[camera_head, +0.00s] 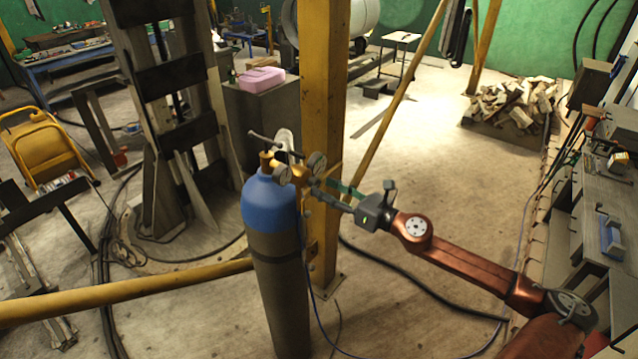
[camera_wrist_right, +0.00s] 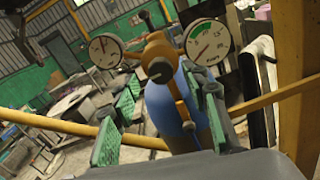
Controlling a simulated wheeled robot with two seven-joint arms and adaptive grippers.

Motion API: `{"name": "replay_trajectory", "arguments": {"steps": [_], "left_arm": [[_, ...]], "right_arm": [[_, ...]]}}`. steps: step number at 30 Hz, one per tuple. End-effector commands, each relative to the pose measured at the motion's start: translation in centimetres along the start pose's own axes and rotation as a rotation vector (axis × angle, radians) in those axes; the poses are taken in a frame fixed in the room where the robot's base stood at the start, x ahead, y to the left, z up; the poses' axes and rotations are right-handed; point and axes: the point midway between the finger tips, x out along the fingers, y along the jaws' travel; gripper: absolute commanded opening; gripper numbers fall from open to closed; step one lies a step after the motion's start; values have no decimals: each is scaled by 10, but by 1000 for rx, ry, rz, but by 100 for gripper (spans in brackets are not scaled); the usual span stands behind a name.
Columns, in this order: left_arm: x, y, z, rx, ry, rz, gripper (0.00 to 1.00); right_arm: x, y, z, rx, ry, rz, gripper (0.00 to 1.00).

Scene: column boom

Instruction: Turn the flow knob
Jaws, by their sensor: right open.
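A brass regulator (camera_head: 287,174) with two round gauges sits on top of a gas cylinder (camera_head: 272,208) with a blue shoulder and grey body. In the right wrist view the regulator body (camera_wrist_right: 155,47) stands between and beyond the fingertips, with a dark round knob (camera_wrist_right: 160,70) at its front. One gauge (camera_wrist_right: 105,50) is to its left and another (camera_wrist_right: 207,41) to its right. My right gripper (camera_head: 328,189) is open, just right of the regulator. Its green-padded fingers (camera_wrist_right: 160,125) are spread with nothing gripped between them. My left gripper is not in view.
A yellow post (camera_head: 325,110) stands close behind the cylinder. A yellow rail (camera_head: 130,290) runs low to its left. A thin blue hose hangs beside the cylinder. A workbench (camera_head: 608,195) lines the right side. The floor (camera_head: 450,150) behind my right arm is mostly clear.

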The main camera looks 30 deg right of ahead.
Motion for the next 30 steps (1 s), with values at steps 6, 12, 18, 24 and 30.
{"name": "replay_trajectory", "arguments": {"steps": [6,12,18,24,30], "left_arm": [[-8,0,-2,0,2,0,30],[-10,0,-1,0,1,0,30],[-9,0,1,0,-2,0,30],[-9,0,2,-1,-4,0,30],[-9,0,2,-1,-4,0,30]], "right_arm": [[21,0,3,0,-3,-1,42],[30,0,0,0,0,-1,42],[31,0,0,0,0,-1,42],[30,0,0,1,0,-1,35],[30,0,0,1,0,-1,21]]}}
